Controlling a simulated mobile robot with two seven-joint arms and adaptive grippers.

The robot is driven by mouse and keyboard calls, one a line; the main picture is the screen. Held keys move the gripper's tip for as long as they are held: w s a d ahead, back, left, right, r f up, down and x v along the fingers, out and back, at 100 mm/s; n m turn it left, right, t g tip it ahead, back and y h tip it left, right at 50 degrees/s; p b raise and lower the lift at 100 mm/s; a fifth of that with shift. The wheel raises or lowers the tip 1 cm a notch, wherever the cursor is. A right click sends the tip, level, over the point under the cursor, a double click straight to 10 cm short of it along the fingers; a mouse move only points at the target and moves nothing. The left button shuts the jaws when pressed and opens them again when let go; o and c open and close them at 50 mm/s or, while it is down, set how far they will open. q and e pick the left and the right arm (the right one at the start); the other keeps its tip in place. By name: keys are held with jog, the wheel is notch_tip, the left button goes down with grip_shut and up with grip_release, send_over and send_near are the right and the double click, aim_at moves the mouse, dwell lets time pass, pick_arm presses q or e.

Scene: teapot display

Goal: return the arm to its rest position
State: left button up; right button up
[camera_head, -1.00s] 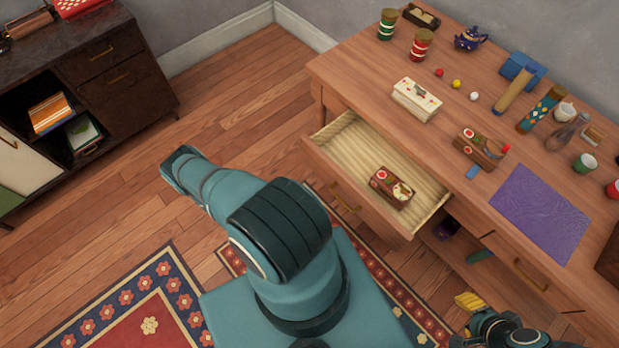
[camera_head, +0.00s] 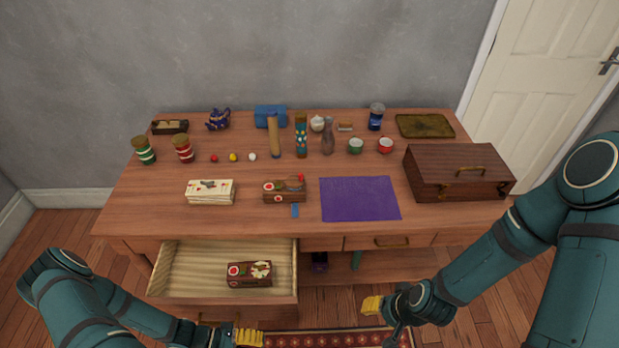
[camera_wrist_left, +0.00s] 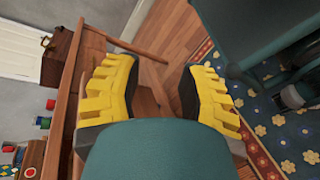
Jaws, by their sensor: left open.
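My left arm comes in at the lower left in the head view. Only the yellow fingers of my left gripper (camera_head: 248,338) show there, at the bottom edge in front of the open drawer. In the left wrist view my left gripper (camera_wrist_left: 162,88) has its two yellow fingers wide apart with nothing between them. My right arm comes in from the right. My right gripper (camera_head: 376,305) hangs in front of the table, low and right of the drawer; its yellow fingertip shows, but its opening is unclear.
The drawer (camera_head: 168,272) stands open and holds a decorated brown box (camera_head: 250,274). The wooden table (camera_head: 240,220) bears a purple mat (camera_head: 358,198), a wooden chest (camera_head: 458,172), a blue teapot (camera_head: 218,119), and several jars and cups. Floor shows between my arms.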

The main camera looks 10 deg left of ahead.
pick_arm(q)
jog(key=w+d+r+m+y, duration=0.5)
jog(key=w+d+r+y, duration=0.4)
jog(key=r, duration=0.5)
jog(key=shift+w+y, duration=0.65)
jog(key=shift+y, duration=0.05)
